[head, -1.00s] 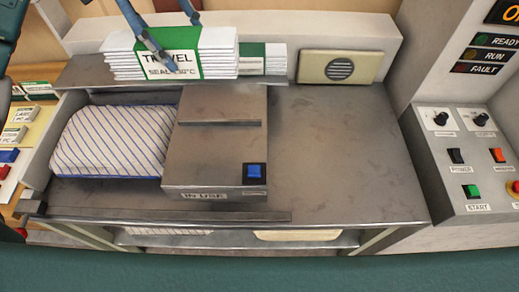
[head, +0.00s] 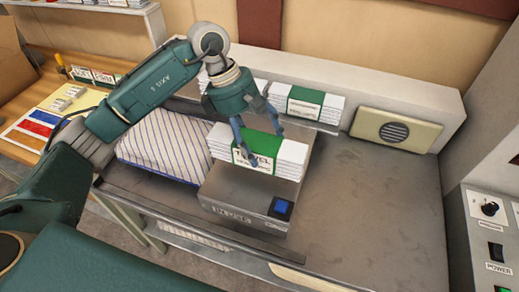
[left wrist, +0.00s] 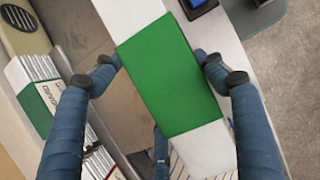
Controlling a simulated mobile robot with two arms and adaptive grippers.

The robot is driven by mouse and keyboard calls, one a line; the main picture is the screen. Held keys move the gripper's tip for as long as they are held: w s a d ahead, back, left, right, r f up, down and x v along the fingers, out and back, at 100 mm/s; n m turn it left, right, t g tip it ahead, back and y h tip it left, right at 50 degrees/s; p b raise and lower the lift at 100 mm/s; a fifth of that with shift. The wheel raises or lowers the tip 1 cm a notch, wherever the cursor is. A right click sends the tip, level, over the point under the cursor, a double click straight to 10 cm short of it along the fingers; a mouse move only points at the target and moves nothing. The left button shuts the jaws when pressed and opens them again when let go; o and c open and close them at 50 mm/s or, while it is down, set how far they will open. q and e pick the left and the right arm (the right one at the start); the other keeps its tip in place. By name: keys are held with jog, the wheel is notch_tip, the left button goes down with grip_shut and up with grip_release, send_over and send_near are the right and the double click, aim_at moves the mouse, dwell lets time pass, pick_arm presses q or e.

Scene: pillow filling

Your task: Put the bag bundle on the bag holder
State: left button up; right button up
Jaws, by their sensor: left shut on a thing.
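The bag bundle (head: 289,157) is a stack of white bags with a green band and a label reading TRAVEL. My left gripper (head: 262,148) is shut on the bundle, with fingers on its two long sides. The wrist view shows the fingers (left wrist: 158,65) on either side of the green band (left wrist: 170,75). The bundle is over the grey metal box (head: 230,200) with a blue button, which looks like the bag holder. I cannot tell whether the bundle touches its top. The bundle hides much of that top. My right gripper is not in view.
A striped pillow (head: 170,147) lies left of the box. Other bundles (head: 303,102) stand on the back shelf, beside a beige speaker panel (head: 396,132). The metal tabletop (head: 370,215) to the right is clear. A control panel (head: 490,235) stands at the far right.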

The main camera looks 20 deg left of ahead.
pick_arm(q)
jog(key=shift+f, duration=0.55)
notch_tip(320, 180, down, 4)
jog(key=shift+r+p, duration=0.2)
jog(key=shift+p, duration=0.4)
jog(key=shift+f+b, duration=0.25)
jog(key=shift+b, duration=0.05)
jog(key=o, duration=1.3)
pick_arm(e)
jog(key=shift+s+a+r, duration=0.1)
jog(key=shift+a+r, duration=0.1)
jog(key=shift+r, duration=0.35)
pick_arm(q)
jog(key=shift+a, duration=0.1)
